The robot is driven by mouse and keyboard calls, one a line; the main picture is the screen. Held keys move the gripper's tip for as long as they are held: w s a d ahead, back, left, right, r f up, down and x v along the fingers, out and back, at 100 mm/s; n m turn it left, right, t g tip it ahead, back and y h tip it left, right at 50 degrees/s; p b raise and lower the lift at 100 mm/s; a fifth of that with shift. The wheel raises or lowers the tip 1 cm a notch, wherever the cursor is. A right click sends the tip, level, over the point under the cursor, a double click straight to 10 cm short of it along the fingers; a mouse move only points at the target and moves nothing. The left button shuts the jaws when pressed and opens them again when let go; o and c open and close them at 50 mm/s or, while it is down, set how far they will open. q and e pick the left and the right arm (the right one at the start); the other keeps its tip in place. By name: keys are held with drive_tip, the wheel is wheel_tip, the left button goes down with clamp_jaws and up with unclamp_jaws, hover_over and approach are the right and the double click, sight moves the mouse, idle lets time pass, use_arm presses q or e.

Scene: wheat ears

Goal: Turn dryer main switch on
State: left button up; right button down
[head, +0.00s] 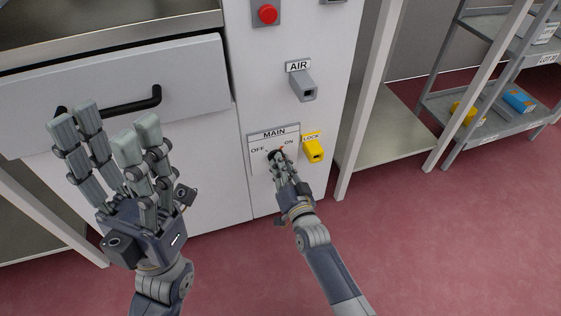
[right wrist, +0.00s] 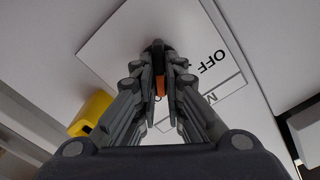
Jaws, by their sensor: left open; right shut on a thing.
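The main switch panel (head: 259,141) is on the lower front of the white dryer cabinet, marked MAIN, OFF and ON. The main switch (head: 273,155) is at its middle, a dark knob mostly hidden by my right gripper (head: 280,161). A bit of orange at the knob shows between the fingers in the right wrist view (right wrist: 160,86). My right gripper is shut on the switch. In the head view an orange-red tip shows near the ON side. My left gripper (head: 103,135) is open and empty, in front of the drawer at the left.
A yellow LOCK piece (head: 314,151) sits just right of the panel. A grey AIR fitting (head: 303,86) is above it, and a red button (head: 267,14) is higher up. A drawer with a black handle (head: 132,103) is behind my left gripper. Shelves (head: 485,122) stand at the right.

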drive_tip(key=shift+m, duration=0.9)
drive_tip(key=c, duration=1.7)
unclamp_jaws()
drive_tip(key=v, duration=1.2)
